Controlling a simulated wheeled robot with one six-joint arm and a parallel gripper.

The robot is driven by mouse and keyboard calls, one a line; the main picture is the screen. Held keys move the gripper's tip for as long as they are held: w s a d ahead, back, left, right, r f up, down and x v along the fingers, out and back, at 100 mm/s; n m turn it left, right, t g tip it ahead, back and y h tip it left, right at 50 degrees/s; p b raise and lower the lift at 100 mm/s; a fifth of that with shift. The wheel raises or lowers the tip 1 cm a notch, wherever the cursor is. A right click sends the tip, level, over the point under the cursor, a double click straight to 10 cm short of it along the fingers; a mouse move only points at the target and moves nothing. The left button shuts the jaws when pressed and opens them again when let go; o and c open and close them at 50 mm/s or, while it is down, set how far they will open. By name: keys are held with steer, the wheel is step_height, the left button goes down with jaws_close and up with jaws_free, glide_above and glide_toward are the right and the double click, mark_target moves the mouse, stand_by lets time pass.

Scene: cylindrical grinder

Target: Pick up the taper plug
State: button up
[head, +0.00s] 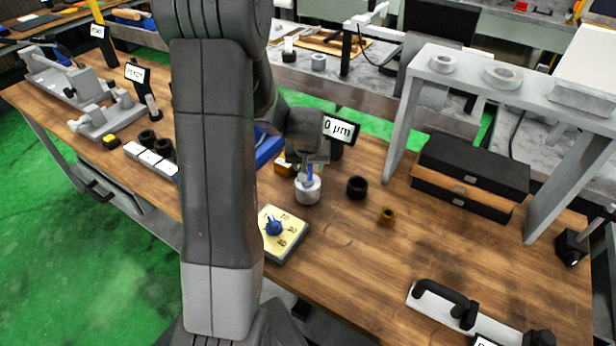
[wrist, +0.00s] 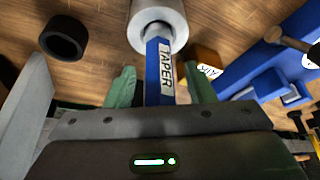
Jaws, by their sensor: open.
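The taper plug has a blue handle marked "TAPER" (wrist: 160,72) and a pale grey cylindrical part (wrist: 158,22), both in the wrist view. In the head view it stands upright on the wooden bench, its pale part (head: 308,190) below and a bit of blue handle (head: 310,172) above. My gripper (head: 309,163) is right above it, pointing down. In the wrist view my gripper (wrist: 161,88) is open, with its green fingertips on either side of the blue handle. Gaps show between handle and fingertips. My arm hides part of the bench.
A black ring (head: 357,187) and a small brass bush (head: 387,215) stand to the right of the plug. A yellow dial board (head: 291,246) lies in front. A "0 µm" display (head: 341,129) and a blue holder (wrist: 262,70) are close by.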

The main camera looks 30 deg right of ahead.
steer(key=shift+c, duration=0.2)
jaws_close()
steer(key=shift+r, duration=0.1)
